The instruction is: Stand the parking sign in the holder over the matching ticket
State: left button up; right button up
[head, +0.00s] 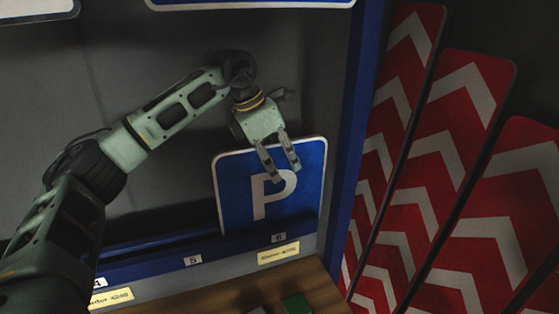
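The blue parking sign (235,185) with a white P and white border stands nearly upright behind the blue rail, above the label 6 (279,238). Its bottom edge is hidden by the blue holder rail (225,244). A yellow ticket (279,253) is on the front below label 6; its print is too small to read. My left gripper (284,174) is at the upper part of the sign, its fingers apart and overlapping the sign's face in this view. I cannot tell whether they touch it. My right gripper is out of view.
Label 5 (193,261) marks the position to the left, with no sign showing above it. Another yellow ticket (111,297) is at lower left. Red and white chevron boards (440,160) lean at the right. A wooden surface (235,297) is in front, bearing a green block (297,304).

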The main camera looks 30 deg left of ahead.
pick_arm(q)
jog(key=v, duration=1.2)
jog(key=shift+w, duration=0.1)
